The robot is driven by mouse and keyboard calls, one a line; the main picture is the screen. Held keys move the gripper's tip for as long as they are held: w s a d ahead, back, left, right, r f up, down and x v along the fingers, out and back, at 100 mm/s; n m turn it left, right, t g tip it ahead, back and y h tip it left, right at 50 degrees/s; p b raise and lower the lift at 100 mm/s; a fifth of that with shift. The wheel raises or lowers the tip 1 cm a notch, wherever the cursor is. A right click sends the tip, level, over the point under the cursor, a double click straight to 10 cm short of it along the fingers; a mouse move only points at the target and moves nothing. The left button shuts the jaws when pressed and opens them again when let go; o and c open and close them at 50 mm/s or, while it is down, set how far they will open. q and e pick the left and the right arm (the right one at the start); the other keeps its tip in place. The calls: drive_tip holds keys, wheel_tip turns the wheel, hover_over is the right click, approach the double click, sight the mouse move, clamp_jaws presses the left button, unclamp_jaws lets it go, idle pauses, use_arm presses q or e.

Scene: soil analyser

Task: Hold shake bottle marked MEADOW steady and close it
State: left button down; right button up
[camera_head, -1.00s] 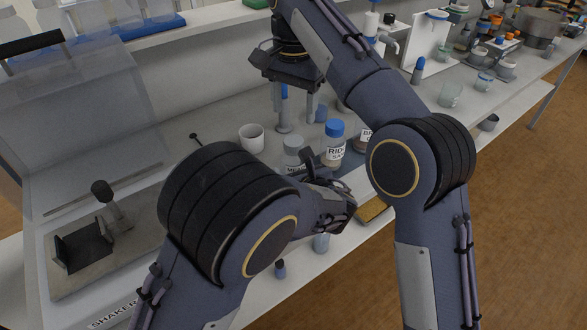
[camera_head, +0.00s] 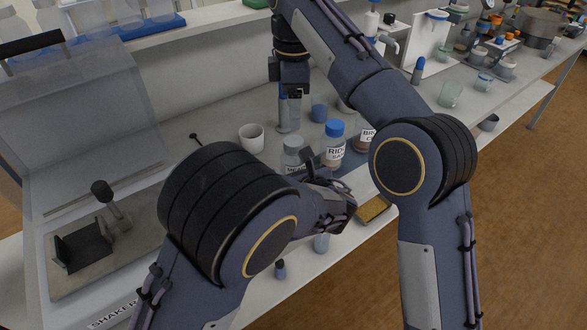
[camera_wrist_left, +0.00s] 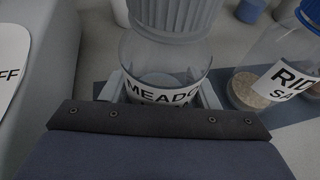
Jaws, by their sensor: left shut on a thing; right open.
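The clear MEADOW bottle (camera_wrist_left: 165,75) stands upright in the left wrist view, with a grey ribbed cap (camera_wrist_left: 172,18) on its top. I cannot tell how tightly the cap sits. My left gripper (camera_wrist_left: 160,95) is shut around the bottle's body, one finger on each side. In the head view the bottle (camera_head: 292,164) shows behind my left arm, its lower part hidden. My right gripper (camera_head: 290,112) is open and points down, above and behind the bottle. Its fingers overlap in this view, and I see nothing held between them.
The blue-capped RIDGE bottle (camera_head: 334,145) stands just right of the MEADOW bottle, with another labelled bottle (camera_head: 365,136) beyond it. A white cup (camera_head: 251,138) stands to the left. The shaker (camera_head: 82,245) is at the far left. A blue cup (camera_head: 319,112) is behind.

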sight(293, 140)
drive_tip(key=n, duration=0.6)
drive_tip(key=shift+f, duration=4)
drive_tip(key=shift+c, duration=0.4)
